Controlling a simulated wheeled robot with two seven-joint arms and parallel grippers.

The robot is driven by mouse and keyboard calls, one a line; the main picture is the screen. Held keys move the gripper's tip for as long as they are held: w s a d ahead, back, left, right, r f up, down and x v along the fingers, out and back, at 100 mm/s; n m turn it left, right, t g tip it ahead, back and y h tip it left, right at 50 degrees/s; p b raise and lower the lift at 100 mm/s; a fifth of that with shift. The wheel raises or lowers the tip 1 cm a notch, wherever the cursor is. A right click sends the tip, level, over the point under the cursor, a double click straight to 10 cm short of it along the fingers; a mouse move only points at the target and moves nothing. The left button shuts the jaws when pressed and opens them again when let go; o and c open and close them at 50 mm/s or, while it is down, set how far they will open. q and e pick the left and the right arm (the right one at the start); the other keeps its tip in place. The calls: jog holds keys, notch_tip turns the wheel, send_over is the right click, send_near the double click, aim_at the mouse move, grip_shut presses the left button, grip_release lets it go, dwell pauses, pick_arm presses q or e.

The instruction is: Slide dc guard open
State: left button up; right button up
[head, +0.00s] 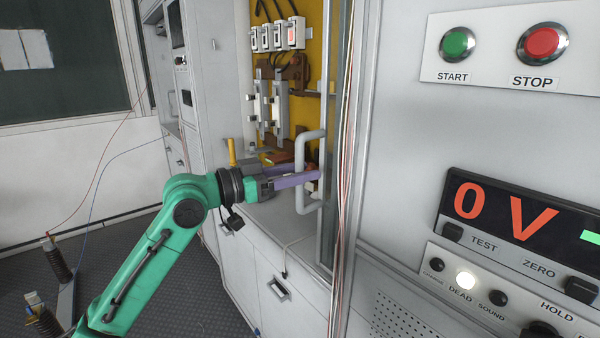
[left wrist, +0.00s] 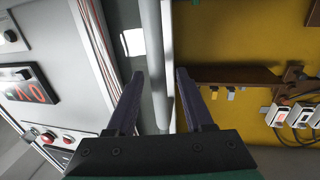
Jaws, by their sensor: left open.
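The dc guard (head: 331,110) is a tall, narrow-looking panel seen nearly edge-on at the right side of the yellow-backed cabinet bay. Its grey C-shaped handle (head: 299,153) stands out to the left in the head view. My left gripper (head: 316,178) is at the handle with its purple-grey fingers spread. In the left wrist view, the handle's bar (left wrist: 152,45) runs between the two open fingers of the left gripper (left wrist: 160,74). I see a gap beside the bar, and no clear grip on it. My right gripper is not in view.
Behind the guard, the yellow bay (head: 316,62) holds white fuse units (head: 278,35) and brown busbars. To the right is a panel with a green START button (head: 457,44), a red STOP button (head: 541,43) and a meter display (head: 510,212) reading 0 V. Drawers (head: 275,285) lie below.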

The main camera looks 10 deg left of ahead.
pick_arm(q)
jog(key=shift+s+a+f, duration=0.1)
jog(key=shift+s+a, duration=0.1)
jog(key=shift+a, duration=0.05)
jog(key=b+v, duration=0.6)
jog(key=v, duration=0.8)
